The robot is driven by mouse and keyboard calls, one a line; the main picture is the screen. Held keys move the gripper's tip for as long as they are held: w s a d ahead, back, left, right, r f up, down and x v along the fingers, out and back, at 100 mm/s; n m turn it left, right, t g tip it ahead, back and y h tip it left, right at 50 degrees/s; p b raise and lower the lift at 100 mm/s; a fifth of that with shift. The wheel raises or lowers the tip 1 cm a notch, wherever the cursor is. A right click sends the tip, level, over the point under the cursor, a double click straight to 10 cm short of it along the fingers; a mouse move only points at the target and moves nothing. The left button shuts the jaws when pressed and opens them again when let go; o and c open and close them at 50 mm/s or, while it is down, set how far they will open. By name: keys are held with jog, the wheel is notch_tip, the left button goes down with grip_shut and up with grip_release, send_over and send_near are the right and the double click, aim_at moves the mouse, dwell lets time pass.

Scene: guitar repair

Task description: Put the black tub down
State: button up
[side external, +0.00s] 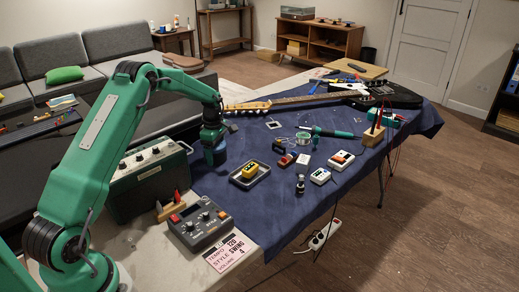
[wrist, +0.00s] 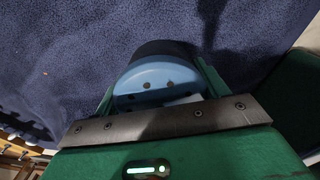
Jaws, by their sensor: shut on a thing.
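The black tub (side external: 217,156) is a small dark round pot. My gripper (side external: 213,136) holds it from above, at the left part of the blue cloth, next to the green amplifier box. In the wrist view, the tub (wrist: 155,77) shows a pale blue face with dark dots and a black part beyond it. The green fingers of my gripper (wrist: 158,88) stand on both sides of it, shut on it. I cannot tell whether the underside of the tub touches the cloth.
The green amplifier (side external: 150,178) stands close left of the tub. The grey drum machine (side external: 200,222) is in front. A guitar (side external: 300,99) lies behind. Blue cloth (side external: 225,190) is bare nearby.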

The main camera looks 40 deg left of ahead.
jog(key=shift+f, duration=0.15)
jog(key=o, duration=2)
notch_tip(320, 180, up, 12)
jog(key=shift+r, duration=0.15)
